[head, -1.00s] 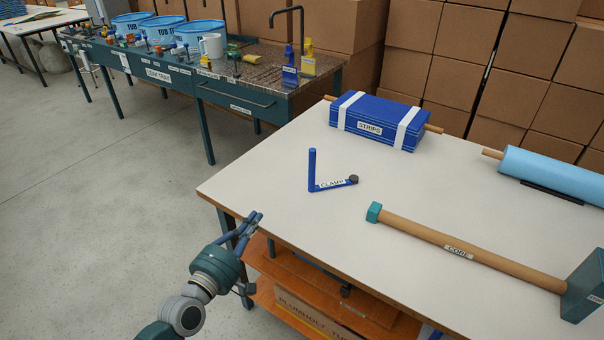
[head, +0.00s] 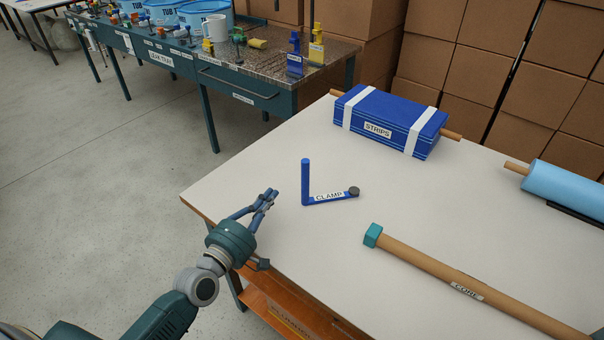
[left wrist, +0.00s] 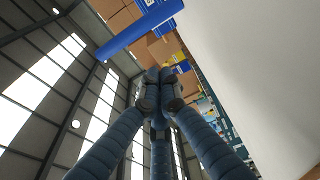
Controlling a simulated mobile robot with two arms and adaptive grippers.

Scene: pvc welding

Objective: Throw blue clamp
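The blue clamp (head: 305,182) lies on the white table (head: 400,200) near its left side. Its blue post stands upright, and a flat arm labelled CLAMP runs right to a dark round knob. My left gripper (head: 268,197) is just left of the clamp, over the table's left edge, apart from it. Its fingertips are drawn together with nothing between them. In the left wrist view the closed fingers (left wrist: 160,88) point toward a blue bar (left wrist: 140,32), which looks like the clamp's post. My right gripper is not in view.
A blue STRIPS bundle (head: 395,118) lies behind the clamp. A brown CORE rod (head: 450,275) with a teal end lies in front, to the right. A light blue roll (head: 565,185) is at the far right. A bench (head: 240,85) with tubs stands at the back left.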

